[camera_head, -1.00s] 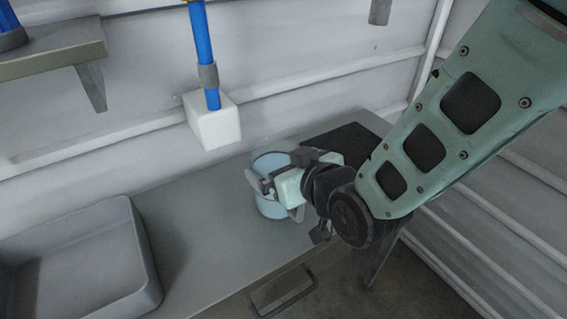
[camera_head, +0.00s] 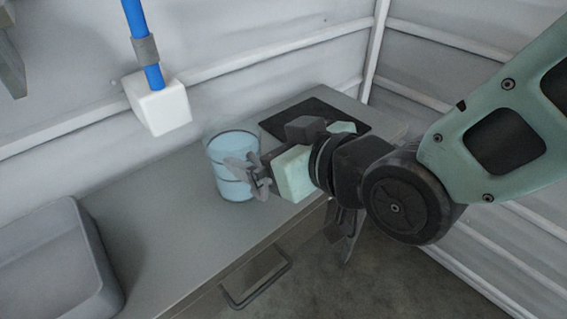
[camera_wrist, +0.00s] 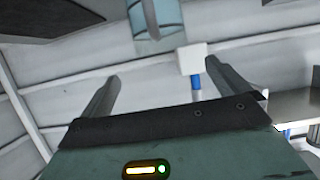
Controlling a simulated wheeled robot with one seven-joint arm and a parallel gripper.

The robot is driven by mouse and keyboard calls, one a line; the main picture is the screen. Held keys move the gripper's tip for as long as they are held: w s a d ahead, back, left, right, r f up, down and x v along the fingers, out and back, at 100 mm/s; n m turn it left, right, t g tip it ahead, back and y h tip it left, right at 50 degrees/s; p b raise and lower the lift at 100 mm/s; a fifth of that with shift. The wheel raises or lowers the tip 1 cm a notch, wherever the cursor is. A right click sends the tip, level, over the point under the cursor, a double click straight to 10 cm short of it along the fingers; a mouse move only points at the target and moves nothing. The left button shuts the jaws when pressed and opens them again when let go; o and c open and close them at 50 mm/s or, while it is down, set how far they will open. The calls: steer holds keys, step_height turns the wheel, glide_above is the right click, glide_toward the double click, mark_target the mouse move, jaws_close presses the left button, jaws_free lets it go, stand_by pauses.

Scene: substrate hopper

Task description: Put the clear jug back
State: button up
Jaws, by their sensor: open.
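The clear jug (camera_head: 231,147), with a light blue tint, stands upright on the grey counter. My gripper (camera_head: 250,177) is open at the jug's right front side, with its fingers pointing toward the jug and overlapping it in the head view. In the wrist view, which is upside down, both fingers of my gripper (camera_wrist: 162,72) are spread with nothing between them. The jug (camera_wrist: 170,14) shows beyond the fingertips at the top edge, partly cut off, with a grey strip on it that looks like a handle. It looks apart from the fingers.
A black mat (camera_head: 345,116) lies on the counter (camera_head: 165,215) behind my gripper. A grey tub (camera_head: 45,255) sits at the left. A white block on a blue pole (camera_head: 160,105) is at the wall behind the jug. A drawer handle (camera_head: 258,290) sticks out in front.

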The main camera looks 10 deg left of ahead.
steer(key=shift+b+v, duration=1.2)
steer(key=shift+b, duration=1.5)
steer(key=shift+f, duration=0.1)
steer(key=s+d+f+m+g+h, duration=0.1)
steer(key=s+d+f+g+h, duration=0.3)
steer(key=d, duration=0.5)
steer(key=s+d+f+m+g+h, duration=0.1)
steer(key=s+d+f+g+h, duration=0.4)
steer(key=d+f, duration=0.3)
steer(key=shift+d+h, duration=0.3)
steer(key=shift+d, duration=0.6)
steer(key=shift+s+f, duration=0.1)
